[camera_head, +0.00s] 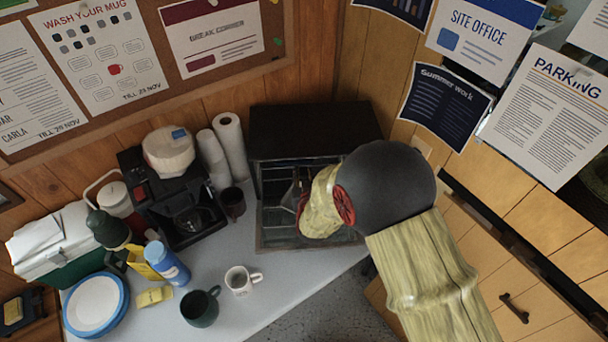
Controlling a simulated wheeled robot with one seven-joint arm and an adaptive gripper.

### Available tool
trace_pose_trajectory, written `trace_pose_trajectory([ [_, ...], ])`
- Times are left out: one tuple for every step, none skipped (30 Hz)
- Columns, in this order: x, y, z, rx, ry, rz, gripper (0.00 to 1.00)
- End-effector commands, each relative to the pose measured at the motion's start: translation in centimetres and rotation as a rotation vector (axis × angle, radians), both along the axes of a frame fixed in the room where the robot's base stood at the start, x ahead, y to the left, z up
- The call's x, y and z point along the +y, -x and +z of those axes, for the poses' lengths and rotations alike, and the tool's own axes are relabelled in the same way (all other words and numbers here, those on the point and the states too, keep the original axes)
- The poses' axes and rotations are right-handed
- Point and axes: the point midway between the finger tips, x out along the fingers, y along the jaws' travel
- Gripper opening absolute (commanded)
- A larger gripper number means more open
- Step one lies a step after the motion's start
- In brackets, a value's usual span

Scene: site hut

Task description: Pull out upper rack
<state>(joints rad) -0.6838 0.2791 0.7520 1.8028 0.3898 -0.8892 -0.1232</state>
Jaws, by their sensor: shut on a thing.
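A black countertop oven (314,130) stands at the back corner of the counter. Its glass door (275,236) is folded down open toward me. The rack (272,176) shows in part inside the dark opening, as thin bars. My gripper (299,196) reaches into the front of the oven from the right, at rack height. It is shut on the upper rack, though my wrist and forearm hide much of the contact and the right part of the opening. How far the rack sticks out is hard to tell.
Left of the oven are paper towel rolls (229,140), a dark mug (232,203) and a coffee maker (178,190). A white mug (241,281) and a green mug (200,307) stand in front. Drawers (510,290) line the right wall. Counter before the door is clear.

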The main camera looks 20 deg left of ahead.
Motion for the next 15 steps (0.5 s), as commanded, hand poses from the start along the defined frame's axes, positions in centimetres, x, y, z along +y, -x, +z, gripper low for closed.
trace_pose_trajectory([
  [0.0, 0.0, 0.0, 0.000, 0.000, 0.000, 0.00],
  [0.0, 0.0, 0.0, 0.000, 0.000, 0.000, 0.00],
  [0.0, 0.0, 0.0, 0.000, 0.000, 0.000, 0.00],
  [0.0, 0.0, 0.0, 0.000, 0.000, 0.000, 0.00],
  [0.0, 0.0, 0.0, 0.000, 0.000, 0.000, 0.00],
  [0.0, 0.0, 0.0, 0.000, 0.000, 0.000, 0.00],
  [0.0, 0.0, 0.0, 0.000, 0.000, 0.000, 0.00],
  [0.0, 0.0, 0.0, 0.000, 0.000, 0.000, 0.00],
  [0.0, 0.1, 0.0, 0.000, 0.000, 0.000, 0.00],
  [-0.1, 0.3, 0.0, 0.000, 0.000, 0.001, 0.00],
  [-0.2, 0.6, 0.0, 0.001, 0.000, 0.001, 0.00],
  [-0.3, 1.2, 0.0, 0.001, 0.000, 0.001, 0.00],
  [-0.5, 1.7, 0.0, 0.001, 0.000, 0.002, 0.00],
  [-0.7, 2.4, 0.0, 0.002, 0.001, 0.002, 0.00],
  [-1.0, 3.3, 0.0, 0.002, 0.001, 0.004, 0.00],
])
